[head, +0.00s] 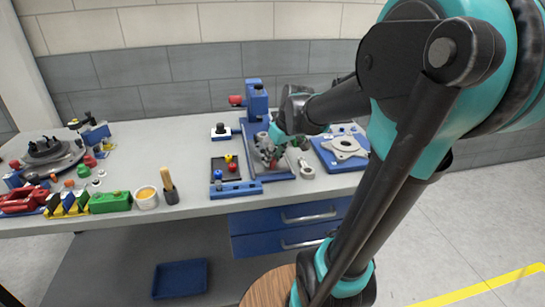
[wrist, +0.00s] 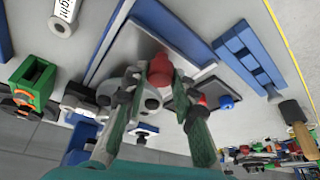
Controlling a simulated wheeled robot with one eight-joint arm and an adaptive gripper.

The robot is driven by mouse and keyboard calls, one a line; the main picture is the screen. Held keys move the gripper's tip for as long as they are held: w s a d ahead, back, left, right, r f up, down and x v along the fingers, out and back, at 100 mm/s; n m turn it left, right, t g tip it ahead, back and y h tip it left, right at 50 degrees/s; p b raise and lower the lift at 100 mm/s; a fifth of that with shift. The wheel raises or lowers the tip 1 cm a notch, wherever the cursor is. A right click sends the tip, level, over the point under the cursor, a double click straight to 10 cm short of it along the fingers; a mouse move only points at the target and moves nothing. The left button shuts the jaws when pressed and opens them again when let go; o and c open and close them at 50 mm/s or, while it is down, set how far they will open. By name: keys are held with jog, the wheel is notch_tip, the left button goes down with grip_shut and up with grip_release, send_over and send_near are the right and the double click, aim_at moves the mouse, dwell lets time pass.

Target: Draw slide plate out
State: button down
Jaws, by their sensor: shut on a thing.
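My gripper (head: 272,158) is over the blue fixture (head: 282,173) near the middle of the bench. In the wrist view its two fingers (wrist: 162,82) are shut around a red knob (wrist: 160,66). The knob is at the near end of a flat grey plate (wrist: 165,35) framed by blue edges; this seems to be the slide plate. My fingers hide part of the knob, and whether it is fixed to the plate cannot be seen clearly. In the head view my gripper covers most of this spot.
A black tray (head: 219,172) with small coloured knobs and a blue notched block (head: 236,189) stand left of the fixture. A blue post (head: 257,100) rises behind. A blue board (head: 325,160) with a grey flanged part (head: 345,147) is at right.

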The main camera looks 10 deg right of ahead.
jog(key=shift+s, duration=0.2)
jog(key=c, duration=1.2)
grip_release()
jog(key=v, duration=1.2)
